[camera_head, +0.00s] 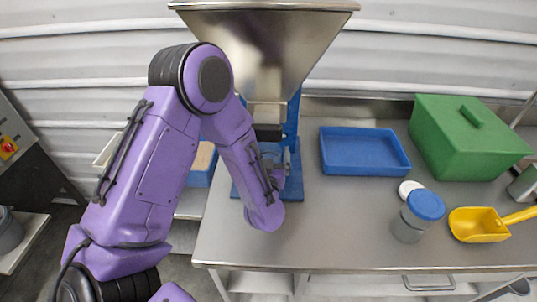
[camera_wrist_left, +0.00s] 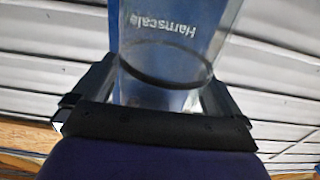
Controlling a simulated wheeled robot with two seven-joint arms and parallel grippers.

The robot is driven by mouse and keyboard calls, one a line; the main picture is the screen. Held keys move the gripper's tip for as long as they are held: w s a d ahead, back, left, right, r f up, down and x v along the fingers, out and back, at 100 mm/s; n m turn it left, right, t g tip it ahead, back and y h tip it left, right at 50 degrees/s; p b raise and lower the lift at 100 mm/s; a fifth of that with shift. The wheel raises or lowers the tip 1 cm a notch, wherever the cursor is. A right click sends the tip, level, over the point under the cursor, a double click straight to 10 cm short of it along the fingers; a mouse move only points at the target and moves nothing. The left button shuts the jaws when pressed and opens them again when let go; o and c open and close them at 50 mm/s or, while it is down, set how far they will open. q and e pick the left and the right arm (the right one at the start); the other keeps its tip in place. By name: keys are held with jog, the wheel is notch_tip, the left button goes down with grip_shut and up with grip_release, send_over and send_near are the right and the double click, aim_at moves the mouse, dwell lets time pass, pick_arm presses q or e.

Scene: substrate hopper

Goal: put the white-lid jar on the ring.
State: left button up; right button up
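My left gripper (camera_head: 273,170) is at the blue stand below the hopper, mostly hidden behind my forearm. In the left wrist view the left gripper (camera_wrist_left: 160,100) has its fingers on both sides of a clear jar (camera_wrist_left: 150,92) and looks shut on it. A dark round rim crosses the clear jar, and no white lid shows on it there. A flat white disc (camera_head: 408,187) lies on the table behind a blue-lid jar (camera_head: 408,229); I cannot tell whether it is a lid or the ring. My right gripper is out of view.
The metal hopper (camera_head: 270,40) rises on its blue stand (camera_head: 293,185). A blue tray (camera_head: 362,152), a green box (camera_head: 462,140) and a yellow scoop (camera_head: 478,225) are on the steel table (camera_head: 330,235). The table's front middle is clear.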

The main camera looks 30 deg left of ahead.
pick_arm(q)
jog(key=shift+r, duration=0.15)
jog(key=b+v, duration=0.1)
jog(key=v, duration=1.1)
